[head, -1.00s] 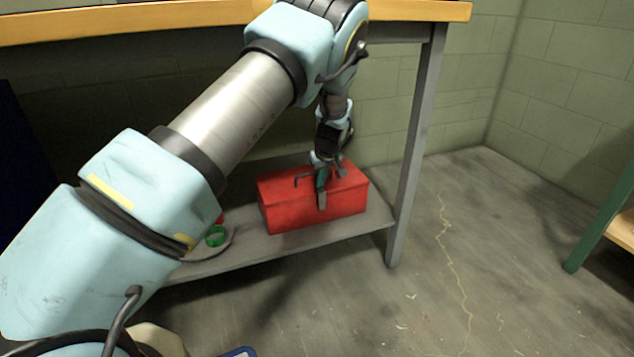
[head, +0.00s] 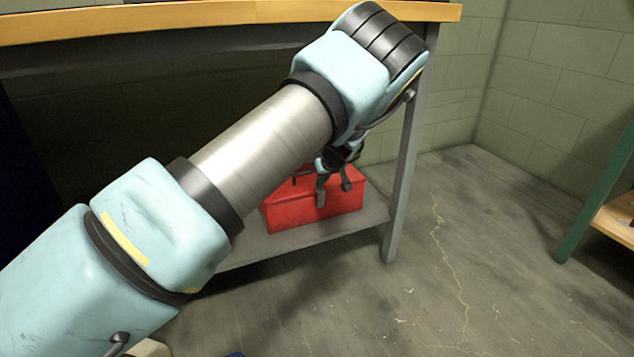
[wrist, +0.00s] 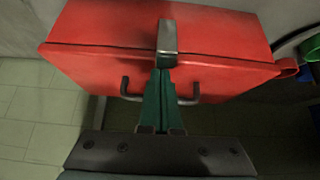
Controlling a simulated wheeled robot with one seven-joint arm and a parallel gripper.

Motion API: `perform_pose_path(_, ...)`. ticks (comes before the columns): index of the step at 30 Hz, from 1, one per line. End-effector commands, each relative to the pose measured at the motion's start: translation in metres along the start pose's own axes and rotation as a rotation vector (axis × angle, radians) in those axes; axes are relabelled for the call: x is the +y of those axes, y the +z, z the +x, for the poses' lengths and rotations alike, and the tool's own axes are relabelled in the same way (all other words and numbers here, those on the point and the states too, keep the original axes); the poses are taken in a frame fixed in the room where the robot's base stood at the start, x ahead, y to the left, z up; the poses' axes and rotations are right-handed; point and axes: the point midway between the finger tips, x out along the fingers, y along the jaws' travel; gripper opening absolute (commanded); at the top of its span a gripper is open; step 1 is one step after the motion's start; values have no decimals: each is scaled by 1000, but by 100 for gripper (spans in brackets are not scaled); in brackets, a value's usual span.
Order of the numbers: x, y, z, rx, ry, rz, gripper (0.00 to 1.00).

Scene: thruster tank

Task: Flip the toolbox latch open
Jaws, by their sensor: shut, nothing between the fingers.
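The red toolbox (head: 288,212) sits on the low shelf and fills the upper part of the wrist view (wrist: 100,40). Its grey metal latch (wrist: 167,38) stands across the dark lid seam at the middle of one long side. It also shows on the front in the head view (head: 320,198). My gripper (wrist: 162,75) is shut and empty, its green fingers together with tips right at the lid-side end of the latch. I cannot tell whether they touch it. The dark handle (wrist: 128,92) shows on both sides of the fingers; its middle is hidden behind them.
The grey shelf (head: 270,246) lies under the workbench top (head: 180,22). A grey bench leg (head: 400,180) stands right of the toolbox. A green round item (wrist: 311,48) is at the wrist view's right edge. Open floor (head: 480,260) lies to the right.

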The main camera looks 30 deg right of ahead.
Motion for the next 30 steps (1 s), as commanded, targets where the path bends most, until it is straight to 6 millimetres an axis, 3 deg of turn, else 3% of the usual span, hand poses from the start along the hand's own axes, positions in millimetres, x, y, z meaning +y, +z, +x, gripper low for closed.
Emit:
perform_pose_path(5,3,12,-6,118,-2,11,0)
perform_pose_path(17,2,34,-17,109,-2,2,0)
perform_pose_path(30,2,36,-21,109,0,1,0)
